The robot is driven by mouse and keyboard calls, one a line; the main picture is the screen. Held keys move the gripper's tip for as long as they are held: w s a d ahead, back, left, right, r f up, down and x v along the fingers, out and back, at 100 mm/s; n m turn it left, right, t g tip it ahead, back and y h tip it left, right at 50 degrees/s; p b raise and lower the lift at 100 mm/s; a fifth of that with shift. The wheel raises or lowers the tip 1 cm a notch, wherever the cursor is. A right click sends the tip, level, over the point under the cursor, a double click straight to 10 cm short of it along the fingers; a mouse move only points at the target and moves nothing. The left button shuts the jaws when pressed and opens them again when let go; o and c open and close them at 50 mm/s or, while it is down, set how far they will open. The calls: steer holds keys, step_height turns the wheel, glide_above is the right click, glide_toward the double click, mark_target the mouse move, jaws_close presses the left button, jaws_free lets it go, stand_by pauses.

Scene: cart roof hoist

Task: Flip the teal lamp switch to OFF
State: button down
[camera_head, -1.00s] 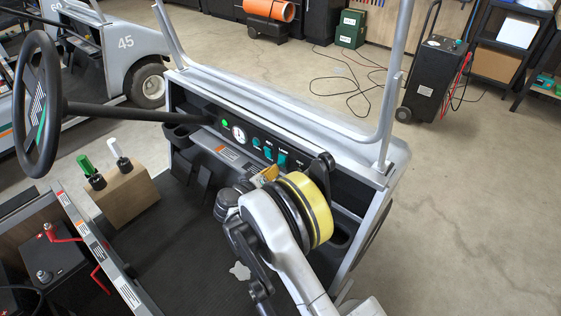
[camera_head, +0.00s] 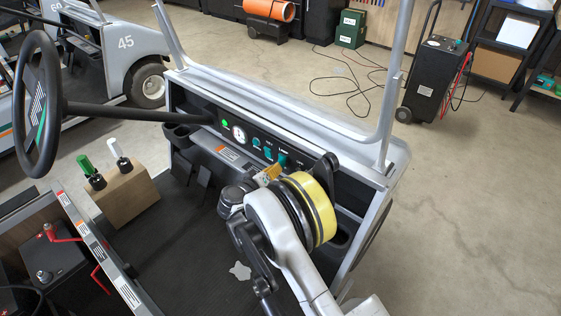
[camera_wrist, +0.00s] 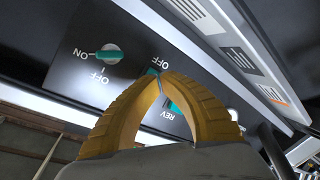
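The dash panel carries teal controls: two teal switches (camera_head: 268,153) and (camera_head: 283,160) side by side in the head view, with a small round teal one (camera_head: 256,142) to their left. Their labels are too small to read there. In the wrist view a teal knob (camera_wrist: 108,55) stands between ON and OFF markings, its handle lying toward ON. Another teal switch (camera_wrist: 175,107), by OFF and REV labels, is partly hidden behind my fingers. I cannot tell which control is the lamp switch. My gripper (camera_wrist: 161,80) has its fingertips together with nothing visible between; contact with the panel is unclear.
A green light (camera_head: 224,123) glows beside a round gauge (camera_head: 239,134). The steering wheel (camera_head: 38,105) and its column are at the left. A cup recess is right of my wrist.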

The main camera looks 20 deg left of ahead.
steer(key=shift+w+d+f, duration=0.1)
steer(key=shift+w+d, duration=0.1)
steer(key=shift+w, duration=0.35)
steer(key=shift+w+d+f, duration=0.1)
steer(key=shift+w+d, duration=0.05)
steer(key=shift+w, duration=0.4)
stand_by(0.5)
steer(key=shift+r, duration=0.1)
steer(key=s+a+r, duration=0.1)
steer(key=s+a, duration=0.1)
steer(key=s, duration=0.4)
steer(key=shift+s, duration=0.3)
stand_by(0.6)
